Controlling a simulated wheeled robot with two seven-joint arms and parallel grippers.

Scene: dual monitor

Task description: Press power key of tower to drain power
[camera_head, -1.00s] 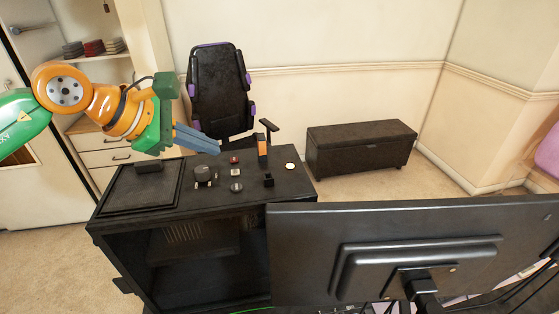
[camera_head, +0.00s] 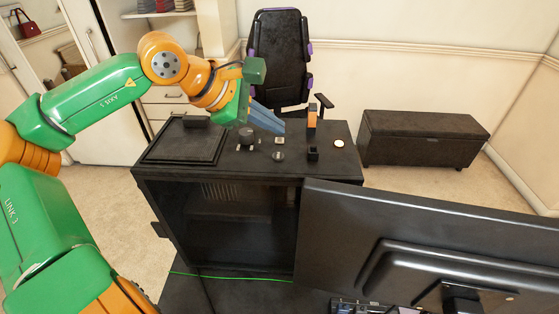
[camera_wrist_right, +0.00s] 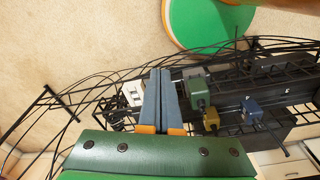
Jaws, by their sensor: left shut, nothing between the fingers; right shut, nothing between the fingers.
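The black tower (camera_head: 228,232) stands at the centre of the head view with several small controls on its top. My right gripper (camera_wrist_right: 160,74) is shut and empty in the right wrist view, over cables and a rack, away from the tower's top.
A black monitor (camera_head: 440,232) stands in front at the right, overlapping the tower's edge. A dark tray-like panel (camera_head: 182,158) covers the top's left part. An office chair (camera_head: 277,60) and a dark bench (camera_head: 420,138) stand behind. The wrist view shows several cables (camera_wrist_right: 90,85).

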